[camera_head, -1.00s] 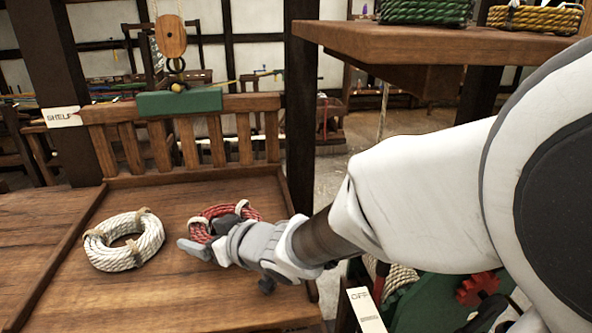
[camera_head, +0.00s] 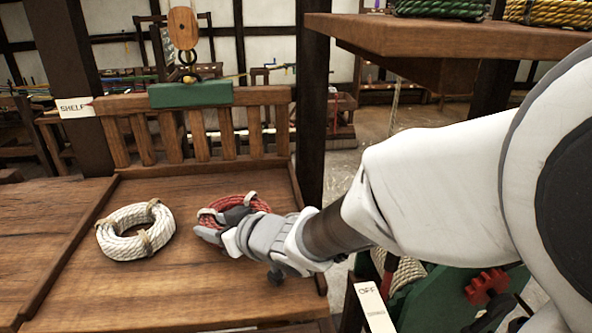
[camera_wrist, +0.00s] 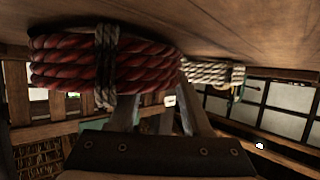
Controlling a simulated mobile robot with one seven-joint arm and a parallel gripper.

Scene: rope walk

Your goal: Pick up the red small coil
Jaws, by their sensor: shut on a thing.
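The red small coil (camera_head: 236,206) has pale ties and is on the wooden bench top, right of a white coil. My gripper (camera_head: 222,226) is at its near side and covers part of it. In the wrist view the red coil (camera_wrist: 95,68) fills the upper left, with a grey tie around its strands. The fingers (camera_wrist: 155,112) reach up to the coil, and their tips are hidden behind or within it. My gripper is shut on the red coil. Whether the coil touches the bench is hard to tell.
The white coil (camera_head: 136,230) lies left on the bench top (camera_head: 190,290). A slatted rail (camera_head: 200,135) with a green block (camera_head: 190,95) closes the back. A dark post (camera_head: 312,110) and a raised shelf (camera_head: 440,40) with green and yellow coils stand right.

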